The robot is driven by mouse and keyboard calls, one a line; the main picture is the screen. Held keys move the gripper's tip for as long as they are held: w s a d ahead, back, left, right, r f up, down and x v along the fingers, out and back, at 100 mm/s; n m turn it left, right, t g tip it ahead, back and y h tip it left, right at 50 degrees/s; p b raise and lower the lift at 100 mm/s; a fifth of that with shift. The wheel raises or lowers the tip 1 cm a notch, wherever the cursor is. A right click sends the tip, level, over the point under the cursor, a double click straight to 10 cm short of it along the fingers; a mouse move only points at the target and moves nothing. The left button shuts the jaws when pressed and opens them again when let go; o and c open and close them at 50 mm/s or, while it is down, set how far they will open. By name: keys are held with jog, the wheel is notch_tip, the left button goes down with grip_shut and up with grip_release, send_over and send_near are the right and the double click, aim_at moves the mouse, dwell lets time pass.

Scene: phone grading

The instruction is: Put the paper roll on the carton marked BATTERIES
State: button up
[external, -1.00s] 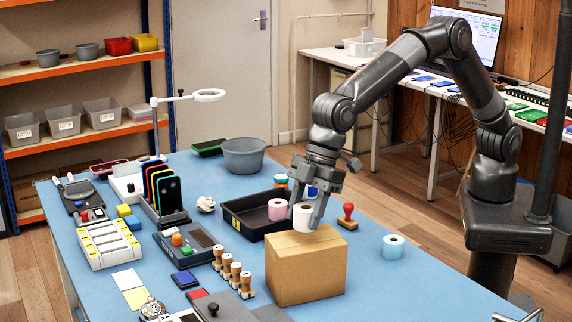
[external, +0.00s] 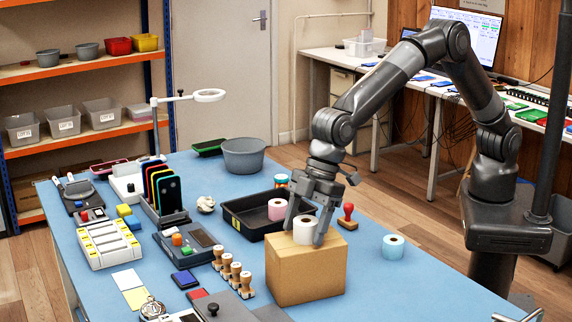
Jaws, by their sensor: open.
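A white paper roll (external: 304,231) stands upright on top of the brown carton (external: 296,277). No marking on the carton can be read from this side. My gripper (external: 304,236) points down over the carton, with its fingers apart on either side of the roll. I cannot tell whether the fingers touch the roll.
A black tray (external: 240,219) with a pink roll (external: 277,209) lies behind the carton. A red-handled stamp (external: 348,216) stands behind it to the right, and a light blue roll (external: 393,247) stands to the right. Several wooden stamps (external: 236,276) stand left of the carton. The table right of the carton is mostly clear.

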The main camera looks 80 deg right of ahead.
jog(key=shift+r, duration=0.1)
jog(key=v, duration=1.2)
jog(key=s+d+r+m+t+h, duration=0.1)
jog(key=d+r+m, duration=0.15)
jog(key=d, duration=0.85)
jog(key=s+d+r+m, duration=0.1)
jog(key=d+r, duration=0.3)
jog(key=d, duration=0.6)
jog(key=s+d+r+m+t+h, duration=0.1)
jog(key=d+r+m, duration=0.15)
jog(key=d, duration=0.85)
jog(key=s+d+f+m, duration=0.2)
jog(key=s+d, duration=0.7)
jog(key=d, duration=0.1)
jog(key=s+d+f+m+t+h, duration=0.1)
jog(key=s+d+f+m, duration=0.2)
jog(key=s+d, duration=0.6)
jog(key=shift+s+d+h, duration=0.3)
jog(key=shift+d, duration=0.35)
